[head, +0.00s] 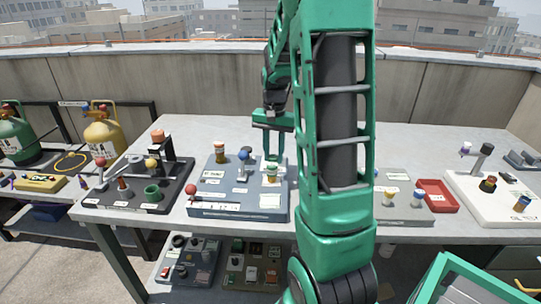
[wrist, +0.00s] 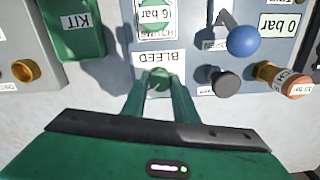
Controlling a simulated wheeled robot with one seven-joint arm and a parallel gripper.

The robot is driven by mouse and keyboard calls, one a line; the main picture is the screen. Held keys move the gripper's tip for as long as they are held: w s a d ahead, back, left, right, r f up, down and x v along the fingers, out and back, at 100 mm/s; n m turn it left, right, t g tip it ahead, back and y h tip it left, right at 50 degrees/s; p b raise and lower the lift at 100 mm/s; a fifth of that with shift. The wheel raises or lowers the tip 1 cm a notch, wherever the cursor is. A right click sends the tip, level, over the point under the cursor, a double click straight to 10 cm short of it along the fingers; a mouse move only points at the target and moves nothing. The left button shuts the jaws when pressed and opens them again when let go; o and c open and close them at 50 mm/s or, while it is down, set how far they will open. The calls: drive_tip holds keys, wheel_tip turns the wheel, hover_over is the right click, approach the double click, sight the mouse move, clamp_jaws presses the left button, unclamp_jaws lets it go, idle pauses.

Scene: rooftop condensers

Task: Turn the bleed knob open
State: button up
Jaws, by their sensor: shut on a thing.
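The bleed knob (wrist: 159,76) is small, round and green, just below a white BLEED label (wrist: 158,58) in the wrist view. My gripper (wrist: 160,88) has a finger on each side of the knob and is shut on it. In the head view my gripper (head: 272,158) points down at the back right part of a blue-grey panel (head: 245,203). The knob cannot be made out there behind the fingers. How far the knob is turned cannot be told.
Close by in the wrist view are a green-faced 6 bar gauge (wrist: 155,15), a blue ball lever (wrist: 244,42), a black knob (wrist: 223,82) and an orange-brown knob (wrist: 290,82). My arm hides part of the bench (head: 420,145).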

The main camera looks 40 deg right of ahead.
sight(273, 156)
drive_tip(key=shift+a, duration=0.1)
drive_tip(key=o, duration=1.1)
drive_tip(key=shift+c, duration=0.2)
drive_tip(key=shift+r, duration=0.1)
wheel_tip(273, 156, up, 11)
drive_tip(key=shift+f, duration=0.2)
drive_tip(key=shift+w, duration=0.1)
drive_tip(key=s+a+f+n, duration=0.2)
drive_tip(key=s+a, duration=0.5)
drive_tip(key=s, duration=0.4)
drive_tip(key=s+a+f+n, duration=0.3)
drive_tip(key=s+a, duration=0.4)
drive_tip(key=s, duration=0.5)
drive_tip(key=shift+s+f+n, duration=0.15)
drive_tip(key=shift+f+n, duration=0.15)
